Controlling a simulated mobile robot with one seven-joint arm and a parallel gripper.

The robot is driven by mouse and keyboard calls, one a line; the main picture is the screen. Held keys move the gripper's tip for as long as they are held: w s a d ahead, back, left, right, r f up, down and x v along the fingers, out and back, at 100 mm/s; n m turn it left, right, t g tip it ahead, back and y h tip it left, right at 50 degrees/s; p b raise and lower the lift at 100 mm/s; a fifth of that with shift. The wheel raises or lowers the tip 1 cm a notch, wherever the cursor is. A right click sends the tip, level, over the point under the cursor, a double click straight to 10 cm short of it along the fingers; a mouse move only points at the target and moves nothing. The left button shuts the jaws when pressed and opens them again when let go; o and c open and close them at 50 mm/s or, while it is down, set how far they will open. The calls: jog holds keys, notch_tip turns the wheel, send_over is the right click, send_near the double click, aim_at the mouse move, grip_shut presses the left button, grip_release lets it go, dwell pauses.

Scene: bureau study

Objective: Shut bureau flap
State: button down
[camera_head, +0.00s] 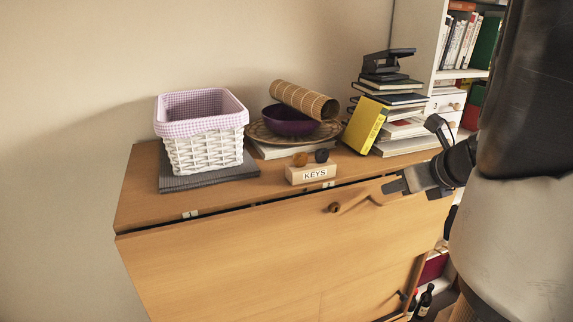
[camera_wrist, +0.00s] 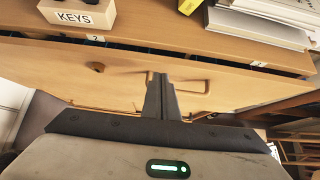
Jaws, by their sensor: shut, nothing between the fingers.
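The bureau flap (camera_head: 235,262) is a light wooden panel, raised close to the bureau front. A narrow dark gap runs between its upper edge and the bureau top (camera_head: 142,205). A round wooden knob (camera_head: 335,207) sits on its outer face. In the wrist view the flap (camera_wrist: 230,85) also shows the dark gap behind its edge, and the knob (camera_wrist: 96,67) is left of the fingers. My gripper (camera_head: 392,187) is shut and empty, at the flap's outer face near the upper edge, right of the knob. It also shows in the wrist view (camera_wrist: 160,78). I cannot tell whether it touches.
On the bureau top stand a white basket (camera_head: 205,155), a KEYS block (camera_head: 311,174), a purple bowl (camera_head: 290,120), a leaning yellow book (camera_head: 364,124) and stacked books. A bookshelf (camera_head: 425,45) is behind at the right. Bottles (camera_head: 425,300) stand low at the right.

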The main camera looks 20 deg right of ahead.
jog(key=shift+w+r, duration=0.1)
jog(key=shift+w, duration=0.7)
jog(key=shift+r, duration=0.1)
jog(key=shift+w+a+r+p, duration=0.1)
jog(key=shift+w+r+p, duration=0.2)
jog(key=shift+p, duration=0.45)
jog(key=w+g+p, duration=0.1)
jog(key=w+p, duration=0.1)
jog(key=p, duration=0.2)
jog(key=shift+w+a, duration=0.1)
jog(key=shift+w, duration=0.15)
jog(key=shift+f, duration=0.1)
